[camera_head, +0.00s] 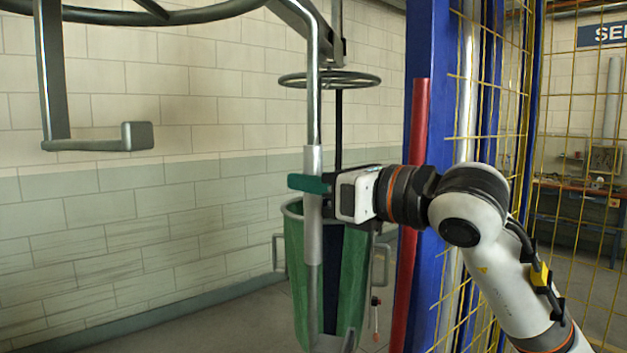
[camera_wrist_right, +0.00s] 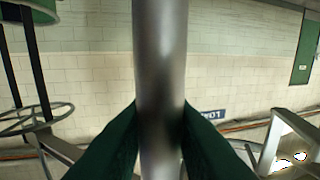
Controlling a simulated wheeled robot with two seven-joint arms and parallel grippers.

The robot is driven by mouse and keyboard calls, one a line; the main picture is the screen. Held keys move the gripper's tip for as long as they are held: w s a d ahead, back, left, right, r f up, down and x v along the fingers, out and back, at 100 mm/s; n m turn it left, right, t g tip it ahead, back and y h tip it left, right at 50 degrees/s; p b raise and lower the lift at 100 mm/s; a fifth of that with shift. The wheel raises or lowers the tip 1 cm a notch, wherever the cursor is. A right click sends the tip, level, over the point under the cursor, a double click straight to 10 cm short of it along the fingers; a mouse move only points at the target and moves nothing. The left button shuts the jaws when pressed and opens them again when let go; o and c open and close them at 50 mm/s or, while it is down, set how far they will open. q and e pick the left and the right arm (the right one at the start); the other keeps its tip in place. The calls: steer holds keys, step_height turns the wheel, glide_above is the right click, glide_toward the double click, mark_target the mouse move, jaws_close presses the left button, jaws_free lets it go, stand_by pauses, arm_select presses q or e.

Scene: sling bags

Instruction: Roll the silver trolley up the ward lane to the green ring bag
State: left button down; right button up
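The silver trolley shows in the head view as an upright grey post (camera_head: 313,125) with a curved bar at the top. My right gripper (camera_head: 310,184), with dark green fingers, is shut around the post's thicker sleeve at mid height. In the right wrist view the post (camera_wrist_right: 160,60) runs between both fingers (camera_wrist_right: 160,135), which press on its sides. The green ring bag (camera_head: 296,255) stands behind the post, partly hidden by it and my gripper. My left gripper is not in view.
A blue pillar (camera_head: 426,50) with a red pole (camera_head: 408,240) and yellow mesh fence (camera_head: 500,90) stands close on the right, beside my right arm. A pale block wall (camera_head: 180,110) lines the left. Grey floor shows at the lower left. A horizontal ring (camera_head: 330,79) sits above the bag.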

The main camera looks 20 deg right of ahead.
jaws_close()
steer(key=w+d, duration=0.5)
steer(key=w, duration=0.3)
steer(key=shift+d, duration=0.35)
steer(key=shift+r, duration=0.1)
steer(key=o, duration=0.7)
jaws_free()
steer(key=shift+c, duration=0.2)
